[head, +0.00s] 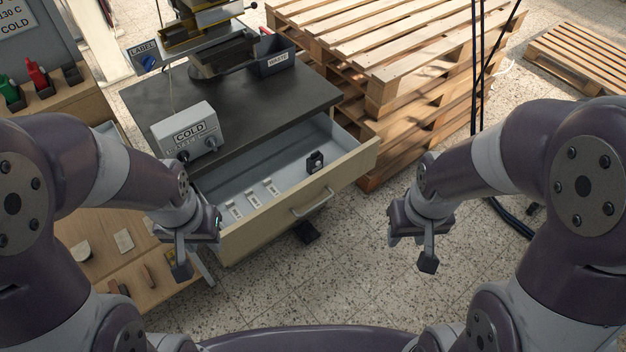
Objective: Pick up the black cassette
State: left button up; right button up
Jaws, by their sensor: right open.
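The black cassette (315,162) stands inside the open drawer (343,172), near its right end and close to the front panel. It is small and dark with a lighter round mark. My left gripper (182,262) hangs empty by the drawer's left front corner, apart from the cassette; its finger gap is not clear. My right gripper (428,262) is open and empty over the floor, to the right of the drawer and below the cassette in the picture.
Several white labelled pieces (254,200) lie in the drawer's left part. A grey control box marked COLD (184,130) sits on the dark bench top (262,108) above it. Stacked wooden pallets (385,92) stand close on the right.

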aim_at(311, 167)
jog(key=i+z, duration=0.85)
jog(key=i+j+z, duration=0.2)
jog(key=z, duration=0.2)
jog(key=i, duration=0.05)
